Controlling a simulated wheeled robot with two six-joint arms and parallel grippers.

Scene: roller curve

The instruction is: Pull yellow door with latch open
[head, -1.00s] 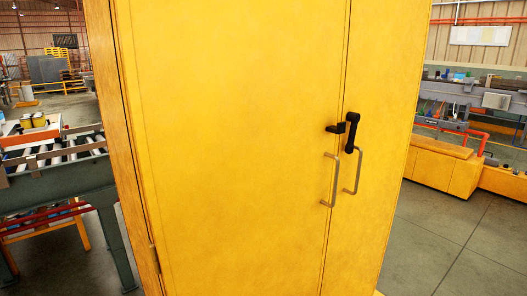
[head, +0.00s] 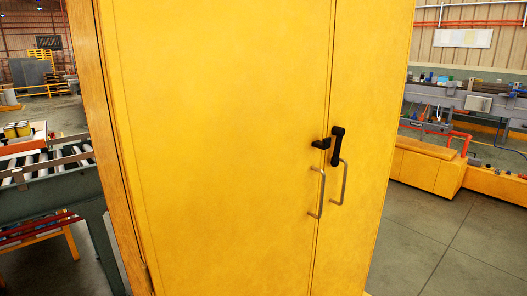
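A tall yellow cabinet fills the middle of the head view. Its wide left door (head: 215,150) and narrow right door (head: 365,120) are both closed, with a seam between them. A black latch handle (head: 337,146) hangs on the right door, and its black catch (head: 321,143) sits on the left door beside it. Below are two metal pull handles, the left door handle (head: 317,193) and the right door handle (head: 340,183). Neither of my grippers is in view.
A roller conveyor (head: 45,170) stands close at the left of the cabinet. A low yellow bench (head: 425,165) and a grey workbench with tools (head: 465,103) are at the right. The concrete floor (head: 430,235) right of the cabinet is clear.

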